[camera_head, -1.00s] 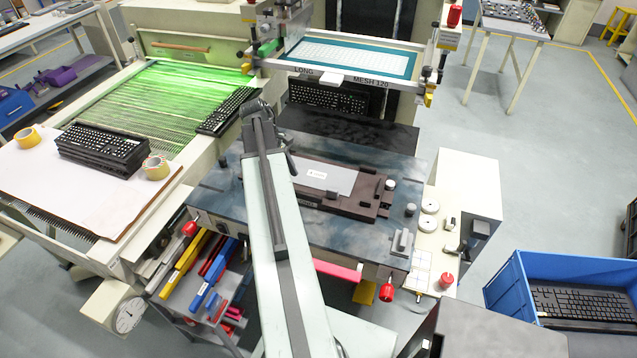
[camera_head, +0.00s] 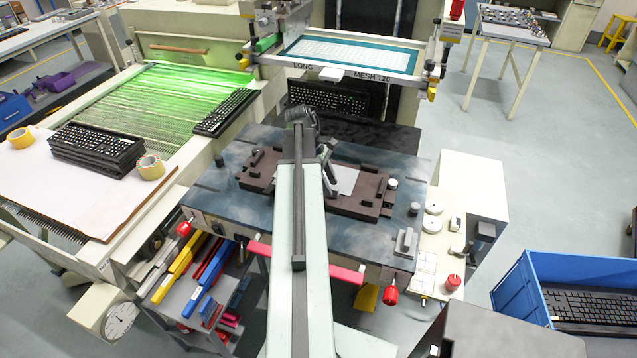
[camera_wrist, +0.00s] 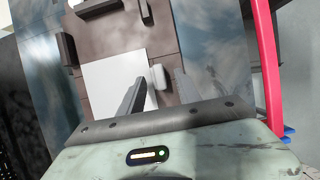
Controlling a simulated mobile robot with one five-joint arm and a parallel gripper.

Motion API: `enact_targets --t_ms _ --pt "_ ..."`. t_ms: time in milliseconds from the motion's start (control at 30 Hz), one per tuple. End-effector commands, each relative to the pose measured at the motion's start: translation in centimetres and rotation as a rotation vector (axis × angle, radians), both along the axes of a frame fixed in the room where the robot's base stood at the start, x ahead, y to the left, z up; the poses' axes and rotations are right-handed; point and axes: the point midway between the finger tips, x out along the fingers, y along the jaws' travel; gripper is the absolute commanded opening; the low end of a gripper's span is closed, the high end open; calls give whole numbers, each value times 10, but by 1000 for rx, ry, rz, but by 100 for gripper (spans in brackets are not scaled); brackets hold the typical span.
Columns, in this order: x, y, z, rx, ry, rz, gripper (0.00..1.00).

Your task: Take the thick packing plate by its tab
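A pale grey plate (camera_head: 346,180), which looks like the packing plate, lies flat in the brown fixture (camera_head: 357,207) on the dark blue press table. In the wrist view the plate (camera_wrist: 108,82) has a small light tab (camera_wrist: 158,77) at its right edge. My gripper (camera_wrist: 160,78) is open, with one dark finger on each side of the tab in the picture. I cannot tell whether the fingers are down at its height or touching it. In the head view my arm hides much of the plate, and my gripper (camera_head: 328,172) is over it.
Dark blocks and a pale round knob (camera_head: 392,184) stand up along the fixture. The screen frame (camera_head: 352,58) hangs behind. A red bar (camera_head: 305,263) runs along the table's front edge. A blue crate (camera_head: 560,290) with keyboards stands at the right.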

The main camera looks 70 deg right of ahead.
Motion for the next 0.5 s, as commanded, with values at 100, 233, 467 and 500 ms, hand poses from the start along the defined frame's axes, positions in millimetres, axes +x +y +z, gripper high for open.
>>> enact_targets --t_ms 100,233,467,500 --pt "-7 0 -23 0 0 -1 40" --pt "-7 0 -20 0 0 1 40" --pt "-6 1 -19 0 0 2 4" --pt "-6 1 -19 0 0 2 0"
